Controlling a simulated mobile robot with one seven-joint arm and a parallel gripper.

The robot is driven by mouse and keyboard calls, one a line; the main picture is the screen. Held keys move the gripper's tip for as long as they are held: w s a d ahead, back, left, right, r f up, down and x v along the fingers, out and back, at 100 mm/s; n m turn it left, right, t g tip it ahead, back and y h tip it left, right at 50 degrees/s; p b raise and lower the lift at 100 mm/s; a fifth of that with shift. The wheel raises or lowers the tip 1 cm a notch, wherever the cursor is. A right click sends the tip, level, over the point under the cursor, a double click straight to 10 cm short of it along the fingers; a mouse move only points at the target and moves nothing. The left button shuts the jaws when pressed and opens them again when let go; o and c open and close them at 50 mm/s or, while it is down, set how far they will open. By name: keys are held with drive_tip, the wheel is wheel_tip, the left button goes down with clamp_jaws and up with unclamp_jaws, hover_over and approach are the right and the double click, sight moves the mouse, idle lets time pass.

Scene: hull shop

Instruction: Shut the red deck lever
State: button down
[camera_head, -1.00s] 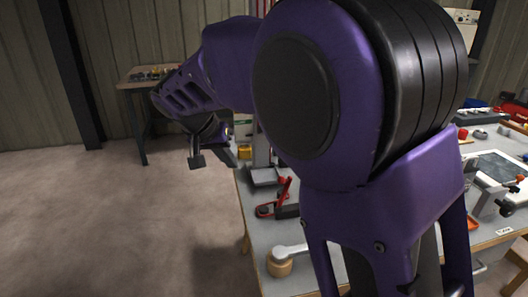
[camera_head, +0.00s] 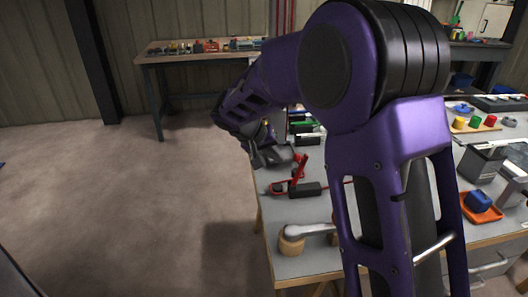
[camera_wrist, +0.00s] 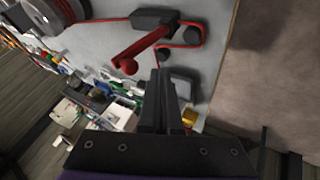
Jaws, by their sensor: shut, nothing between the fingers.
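The red deck lever (camera_head: 300,169) stands raised and tilted from a small fitting with a dark block (camera_head: 305,189) near the table's left edge. In the wrist view the red lever (camera_wrist: 148,46) runs slantwise from the dark block (camera_wrist: 155,18) to a round red knob (camera_wrist: 127,66). A red line passes around dark round posts (camera_wrist: 192,36) beside it. My gripper (camera_wrist: 161,75) is shut and empty, its fingertips close to the lever in the picture; I see no contact. In the head view my gripper (camera_head: 281,158) is partly hidden behind my arm, left of the lever.
An orange tray (camera_head: 480,209) holding a blue piece and a board with coloured pegs (camera_head: 475,126) are to the right. A workbench (camera_head: 200,54) stands behind. Floor to the left is clear.

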drive_tip(key=shift+w+d+r, duration=0.1)
drive_tip(key=shift+w+d, duration=0.05)
drive_tip(key=shift+d, duration=1)
drive_tip(key=shift+d+r, duration=0.1)
